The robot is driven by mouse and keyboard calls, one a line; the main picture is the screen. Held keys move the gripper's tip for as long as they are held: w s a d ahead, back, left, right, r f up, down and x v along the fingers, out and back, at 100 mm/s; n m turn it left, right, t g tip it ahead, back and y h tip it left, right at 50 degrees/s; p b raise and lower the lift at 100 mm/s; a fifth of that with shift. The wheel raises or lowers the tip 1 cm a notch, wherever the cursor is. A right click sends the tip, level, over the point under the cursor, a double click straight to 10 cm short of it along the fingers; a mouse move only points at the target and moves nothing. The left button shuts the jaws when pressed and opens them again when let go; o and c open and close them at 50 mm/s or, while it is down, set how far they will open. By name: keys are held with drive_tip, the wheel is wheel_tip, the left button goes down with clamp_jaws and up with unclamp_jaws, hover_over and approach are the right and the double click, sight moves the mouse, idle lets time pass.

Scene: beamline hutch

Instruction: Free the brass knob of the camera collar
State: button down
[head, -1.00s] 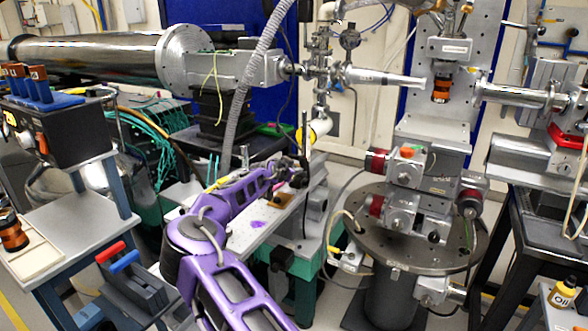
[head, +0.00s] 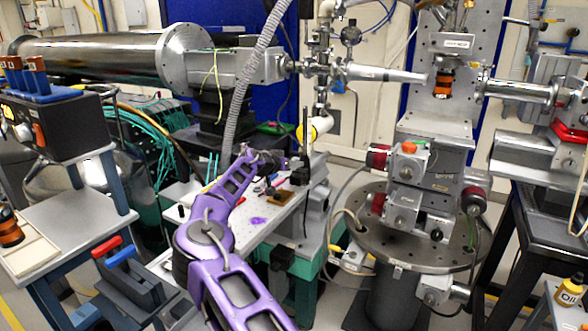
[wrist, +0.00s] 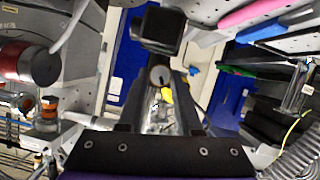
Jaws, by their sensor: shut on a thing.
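My gripper (head: 284,162) is at the small white breadboard table in the head view, beside a small black block (head: 299,173) at a thin dark post (head: 304,130). In the wrist view my two dark fingers (wrist: 159,78) close on a small round knob (wrist: 160,75), seen as a dull grey-brown disc. A black block (wrist: 162,30), apparently the camera, shows just beyond it. The knob's brass colour is not clear, and the collar cannot be made out. In the head view the knob is too small or hidden to tell.
The white breadboard (head: 258,212) carries small parts and a brown plate (head: 281,197). A grey ribbed hose (head: 240,95) hangs behind my arm. A round steel stage (head: 400,240) stands to the right. Pink (wrist: 250,12) and blue (wrist: 262,31) handles show in the wrist view.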

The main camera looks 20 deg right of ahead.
drive_tip(key=n+g+h, duration=0.1)
drive_tip(key=n, duration=0.1)
drive_tip(key=n+h, duration=0.1)
drive_tip(key=n, duration=0.1)
drive_tip(key=shift+w+a+f+g, duration=0.1)
drive_tip(key=shift+w+g, duration=0.1)
drive_tip(key=shift+g, duration=0.2)
drive_tip(key=n+h, duration=0.2)
drive_tip(key=n, duration=0.1)
drive_tip(key=shift+w+a+f+n+g, duration=0.1)
drive_tip(key=shift+f+n+g, duration=0.1)
drive_tip(key=shift+n+g, duration=0.15)
drive_tip(key=c, duration=0.6)
unclamp_jaws()
drive_tip(key=shift+f, duration=0.1)
drive_tip(key=shift+a+g, duration=0.1)
drive_tip(key=shift+g, duration=0.15)
